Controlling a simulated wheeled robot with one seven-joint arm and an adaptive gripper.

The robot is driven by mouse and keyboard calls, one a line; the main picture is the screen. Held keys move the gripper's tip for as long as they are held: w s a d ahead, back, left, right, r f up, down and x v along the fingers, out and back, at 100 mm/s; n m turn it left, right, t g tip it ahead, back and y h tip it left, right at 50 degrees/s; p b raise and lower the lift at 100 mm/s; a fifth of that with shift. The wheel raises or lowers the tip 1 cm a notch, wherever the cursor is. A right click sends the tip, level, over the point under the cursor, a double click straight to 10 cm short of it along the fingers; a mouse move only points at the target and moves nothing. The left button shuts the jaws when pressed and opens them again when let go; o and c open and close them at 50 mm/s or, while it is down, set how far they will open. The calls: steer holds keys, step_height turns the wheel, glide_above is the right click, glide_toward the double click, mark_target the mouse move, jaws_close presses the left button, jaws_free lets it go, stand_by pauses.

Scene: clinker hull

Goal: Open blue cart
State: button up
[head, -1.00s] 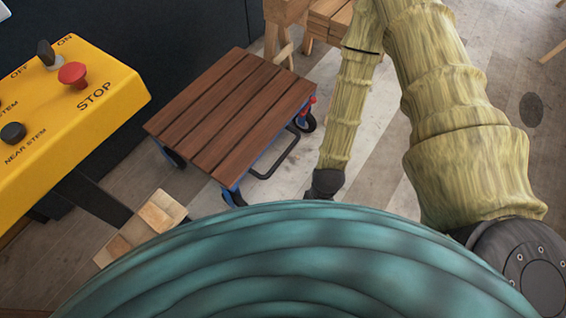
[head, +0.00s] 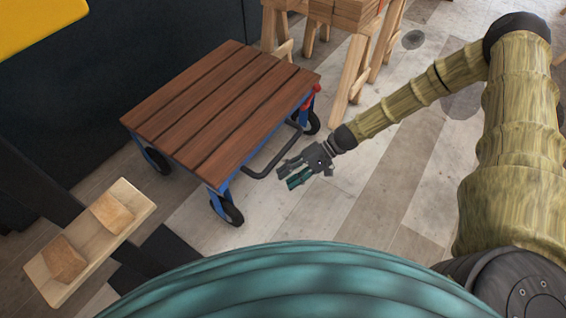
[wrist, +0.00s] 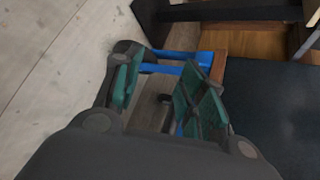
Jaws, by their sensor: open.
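The blue cart (head: 222,110) has a brown slatted wooden top, a blue frame and black wheels. It stands left of centre in the head view. A black bar handle (head: 268,166) sticks out from its near right side. My gripper (head: 284,174) is open and empty, just right of the handle and low beside the cart; I cannot tell if it touches the bar. In the wrist view the green-padded fingers (wrist: 165,78) are spread, with the blue frame (wrist: 178,68) beyond and between them. Most of the cart is outside the wrist view.
A wooden board (head: 90,240) with two blocks lies at lower left. Wooden trestles (head: 352,70) stand behind the cart. A dark wall (head: 80,90) is on its left, and part of a yellow panel (head: 35,22) shows at top left. Floor (head: 330,215) to the cart's right is clear.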

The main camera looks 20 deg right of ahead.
mark_target(283, 153)
steer(key=w+d+r+t+y+b, duration=0.1)
steer(key=w+d+t+y+b, duration=0.25)
steer(key=w+d+b, duration=0.7)
steer(key=shift+y, duration=0.25)
steer(key=x, duration=0.3)
steer(key=s+b+x, duration=0.1)
steer(key=x, duration=0.2)
steer(key=s+x, duration=0.1)
steer(key=x, duration=0.2)
steer(key=shift+a+r+b, duration=0.15)
steer(key=shift+a+b, duration=0.2)
steer(key=shift+c, duration=0.5)
steer(key=shift+n+g, duration=0.25)
steer(key=shift+n, duration=0.05)
jaws_close()
